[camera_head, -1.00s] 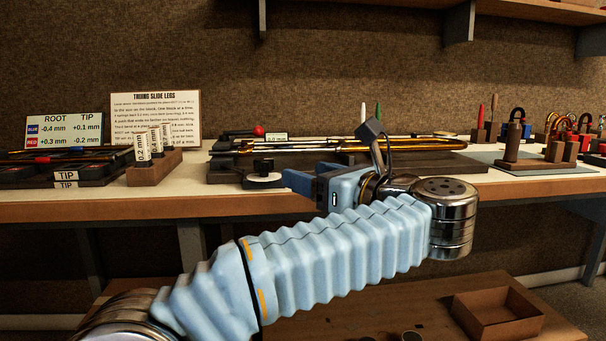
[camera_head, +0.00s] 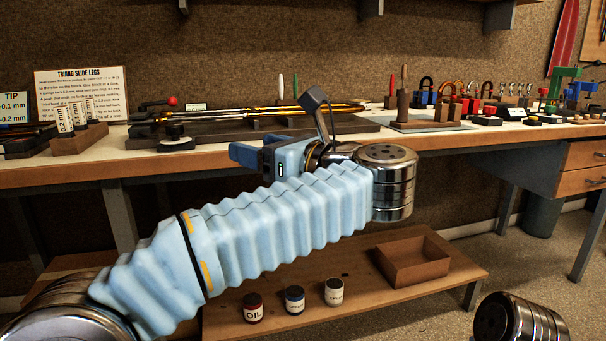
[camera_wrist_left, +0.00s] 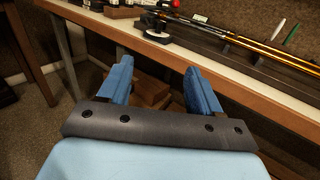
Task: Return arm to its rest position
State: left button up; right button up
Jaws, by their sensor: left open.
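My left arm comes in from the lower left in the head view, covered in a pale blue ribbed sleeve. My left gripper (camera_head: 244,154) is at the front edge of the workbench (camera_head: 450,139), its blue fingers pointing left. In the left wrist view its two blue fingers (camera_wrist_left: 158,88) stand apart with nothing between them. The bench edge and slide fixture lie beyond the fingers. A rounded metal part at the lower right of the head view seems to be mine; no right gripper shows.
A brass slide (camera_head: 320,108) lies on a dark fixture on the bench. Padlock-like tools (camera_head: 447,92) stand right. Below, a low shelf (camera_head: 345,283) holds an open wooden box (camera_head: 412,262) and small jars (camera_head: 294,300).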

pick_arm(q)
jog(key=w+d+f+m+t+h+p, duration=0.25)
jog(key=w+f+m+t+h, duration=0.35)
jog(key=w+f+m, duration=0.9)
notch_tip(320, 180, down, 24)
jog(key=a+m+g+h+p, duration=0.2)
jog(key=m+h, duration=0.6)
jog(key=m, duration=0.8)
jog(key=s+a+f+m+g+h+p, duration=0.1)
jog(key=s+f+m+g, duration=0.3)
jog(key=s+f, duration=0.4)
jog(key=s+a+f+m+g+h, duration=0.1)
jog(key=s+a+f+m+g, duration=0.3)
jog(key=f, duration=0.6)
jog(key=s+f+m+g+h, duration=0.1)
jog(key=s+f+m+g, duration=0.1)
jog(key=s, duration=0.9)
jog(key=s+f+m+g+p, duration=0.1)
jog(key=s+f+m+g, duration=0.2)
jog(key=s, duration=0.9)
notch_tip(320, 180, down, 3)
jog(key=shift+r+g+h, duration=0.2)
jog(key=shift+g+h, duration=0.2)
jog(key=shift+g, duration=0.5)
pick_arm(e)
notch_tip(320, 180, up, 7)
jog(key=shift+s+a, duration=0.2)
jog(key=shift+s, duration=0.25)
